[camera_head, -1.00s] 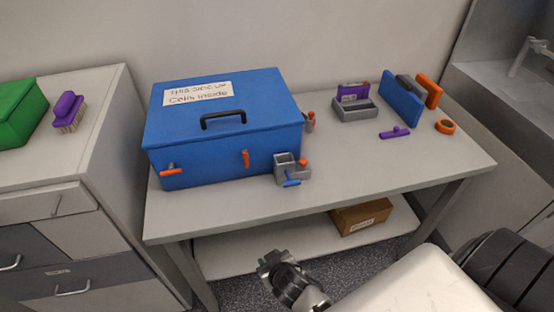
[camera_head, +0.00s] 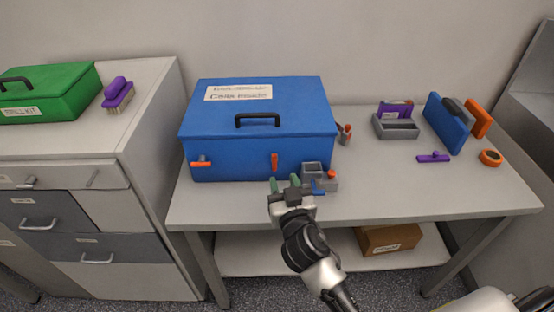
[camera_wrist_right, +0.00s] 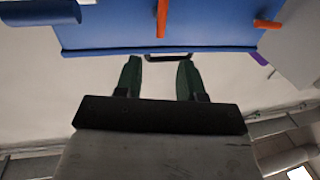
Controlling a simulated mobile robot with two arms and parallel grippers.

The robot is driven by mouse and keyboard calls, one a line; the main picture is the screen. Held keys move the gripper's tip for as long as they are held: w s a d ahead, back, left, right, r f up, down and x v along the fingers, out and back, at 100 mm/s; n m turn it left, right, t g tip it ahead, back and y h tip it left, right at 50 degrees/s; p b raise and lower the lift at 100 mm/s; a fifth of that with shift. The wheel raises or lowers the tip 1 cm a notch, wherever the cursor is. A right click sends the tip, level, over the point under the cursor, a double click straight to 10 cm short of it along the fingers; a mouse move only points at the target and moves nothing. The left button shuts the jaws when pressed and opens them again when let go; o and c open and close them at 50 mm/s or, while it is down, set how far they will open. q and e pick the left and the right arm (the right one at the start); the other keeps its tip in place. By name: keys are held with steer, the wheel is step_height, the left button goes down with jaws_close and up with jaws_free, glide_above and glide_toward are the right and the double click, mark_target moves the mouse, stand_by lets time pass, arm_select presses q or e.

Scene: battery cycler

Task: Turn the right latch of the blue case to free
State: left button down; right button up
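The blue case (camera_head: 230,155) stands shut on the table. Its right latch (camera_head: 275,161) is a small orange lever, pointing vertically on the front face; it also shows upright in the right wrist view (camera_wrist_right: 162,18). The left latch (camera_head: 201,164) is orange and lies horizontal; the right wrist view shows it at the upper right (camera_wrist_right: 268,24). My right gripper (camera_head: 284,182) is open and empty, its green-tipped fingers just in front of and below the right latch. In the right wrist view the fingers (camera_wrist_right: 160,76) stand apart below the latch, not touching it. My left gripper is out of view.
A grey holder (camera_head: 326,183) with a blue lever and orange knob stands close right of my right gripper. A black handle (camera_head: 257,120) tops the case. A grey tray (camera_head: 395,127) and a blue panel (camera_head: 450,124) stand farther right. The table front right is clear.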

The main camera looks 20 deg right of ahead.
mark_target(275, 158)
steer(key=w, duration=0.5)
steer(key=w+p, duration=0.1)
steer(key=w, duration=0.2)
steer(key=shift+w+d, duration=0.1)
steer(key=shift+d, duration=0.2)
jaws_close()
